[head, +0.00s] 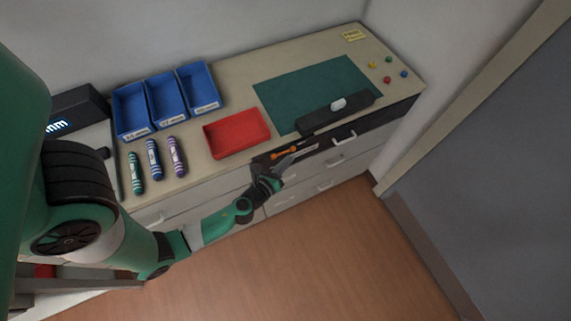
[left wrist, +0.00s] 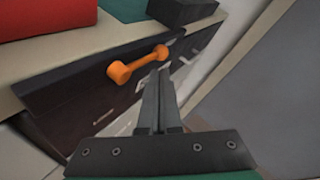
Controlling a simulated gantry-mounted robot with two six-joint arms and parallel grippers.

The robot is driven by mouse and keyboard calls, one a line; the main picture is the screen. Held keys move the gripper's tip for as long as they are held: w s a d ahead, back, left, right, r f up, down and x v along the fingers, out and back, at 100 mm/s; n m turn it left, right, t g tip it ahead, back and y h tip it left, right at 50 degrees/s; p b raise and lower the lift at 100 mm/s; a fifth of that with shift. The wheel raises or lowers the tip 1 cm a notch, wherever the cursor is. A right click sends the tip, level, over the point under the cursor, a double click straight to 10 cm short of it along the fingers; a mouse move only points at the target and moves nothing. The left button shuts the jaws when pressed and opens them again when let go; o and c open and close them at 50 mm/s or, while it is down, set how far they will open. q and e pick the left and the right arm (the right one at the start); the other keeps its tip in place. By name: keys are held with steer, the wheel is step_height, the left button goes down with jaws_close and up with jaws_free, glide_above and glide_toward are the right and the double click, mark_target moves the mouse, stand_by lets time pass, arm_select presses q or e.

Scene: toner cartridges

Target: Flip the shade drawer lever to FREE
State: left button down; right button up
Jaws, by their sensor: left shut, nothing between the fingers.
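The orange lever (head: 286,154) is on the dark front strip just below the table's front edge, right of the red tray. In the left wrist view the lever (left wrist: 138,62) runs from a thick round end at lower left to a smaller end at upper right. My left gripper (head: 308,150) is in front of the strip, with its fingers beside the lever. In the left wrist view its fingertips (left wrist: 160,73) are together and empty, just below the lever's right end. I cannot tell whether they touch it. No FREE marking is legible. My right gripper is not in view.
A red tray (head: 237,133) and a dark block (head: 337,111) with a white piece stand on the table near the front edge. Blue bins (head: 134,108), striped cartridges (head: 154,159) and a green mat (head: 318,84) also lie there. White drawer handles (head: 344,138) stick out nearby. The floor in front is clear.

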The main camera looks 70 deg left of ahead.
arm_select(q)
steer(key=shift+w+a+r, duration=0.15)
steer(key=shift+a, duration=0.1)
steer(key=shift+w+a+r+p, duration=0.1)
steer(key=shift+a+r+p, duration=0.05)
steer(key=shift+r+p, duration=0.25)
steer(key=shift+f, duration=0.2)
